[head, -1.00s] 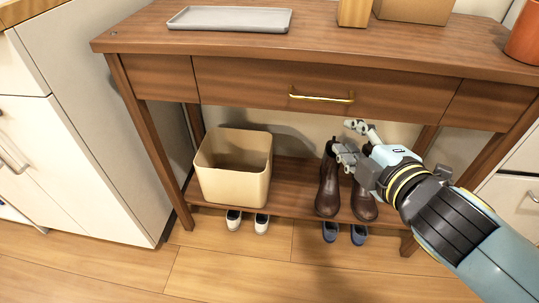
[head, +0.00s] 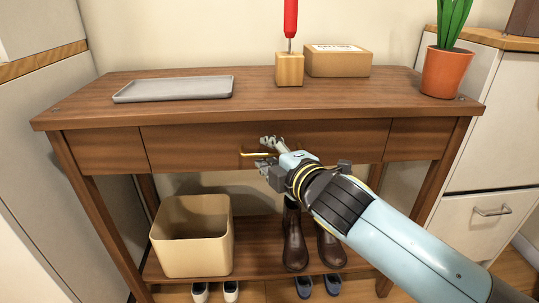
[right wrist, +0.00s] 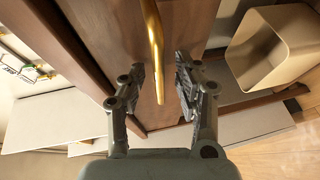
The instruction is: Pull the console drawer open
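The wooden console (head: 290,105) stands against the wall with its drawer (head: 200,143) in the middle of the front. The drawer looks closed, its front flush with the panels beside it. A thin brass handle (head: 256,154) runs across the drawer front, and my right gripper hides its right part. My right gripper (head: 268,150) is at the handle. In the right wrist view the handle (right wrist: 155,45) reaches down between the two parted fingers (right wrist: 160,85), with gaps on both sides. My left gripper is not in view.
A grey tray (head: 175,89), a wooden block (head: 289,69) with a red-handled tool (head: 291,18), a cardboard box (head: 338,61) and a potted plant (head: 446,72) stand on top. A beige bin (head: 192,238) and brown boots (head: 294,240) stand on the lower shelf.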

